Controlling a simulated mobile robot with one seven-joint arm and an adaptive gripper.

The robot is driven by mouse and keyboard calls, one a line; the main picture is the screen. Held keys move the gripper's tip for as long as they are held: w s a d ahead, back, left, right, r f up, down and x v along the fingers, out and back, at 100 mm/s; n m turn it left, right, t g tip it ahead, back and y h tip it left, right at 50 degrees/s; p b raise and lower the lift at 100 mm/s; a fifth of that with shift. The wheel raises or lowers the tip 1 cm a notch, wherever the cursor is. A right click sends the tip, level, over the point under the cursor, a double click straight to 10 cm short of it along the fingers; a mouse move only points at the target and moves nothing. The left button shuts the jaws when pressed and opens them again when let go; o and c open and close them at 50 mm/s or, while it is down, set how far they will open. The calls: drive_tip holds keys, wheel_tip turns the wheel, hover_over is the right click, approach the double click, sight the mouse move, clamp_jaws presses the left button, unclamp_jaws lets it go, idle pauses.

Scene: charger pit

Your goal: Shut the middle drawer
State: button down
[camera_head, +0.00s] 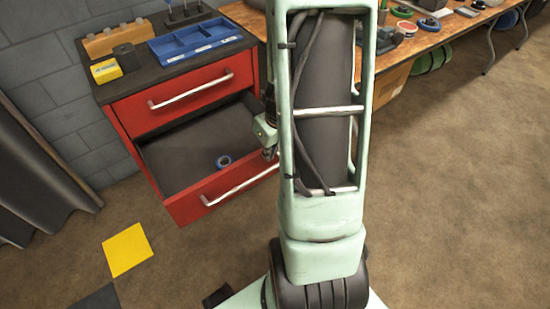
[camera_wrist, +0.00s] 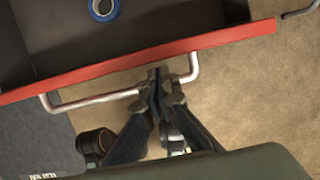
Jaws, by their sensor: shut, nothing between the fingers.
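The middle drawer (camera_head: 185,208) of the red cabinet stands pulled out below the shut top drawer (camera_head: 165,104). Its front and bar handle (camera_head: 240,184) face the open floor, and a blue ring (camera_head: 223,162) lies inside. In the wrist view the drawer's red front edge (camera_wrist: 90,77), its handle (camera_wrist: 85,104) and the blue ring (camera_wrist: 103,8) show too. My gripper (camera_wrist: 160,76) is shut and empty, its tips over the handle close to the drawer front; I cannot tell whether they touch. In the head view my gripper (camera_head: 270,154) is partly hidden by my arm.
A workbench (camera_head: 450,28) with tools runs to the right. The floor (camera_head: 460,180) at right is clear. A dark curtain (camera_head: 35,165) hangs at left.

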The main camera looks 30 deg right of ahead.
drive_tip(key=shift+w, duration=0.3)
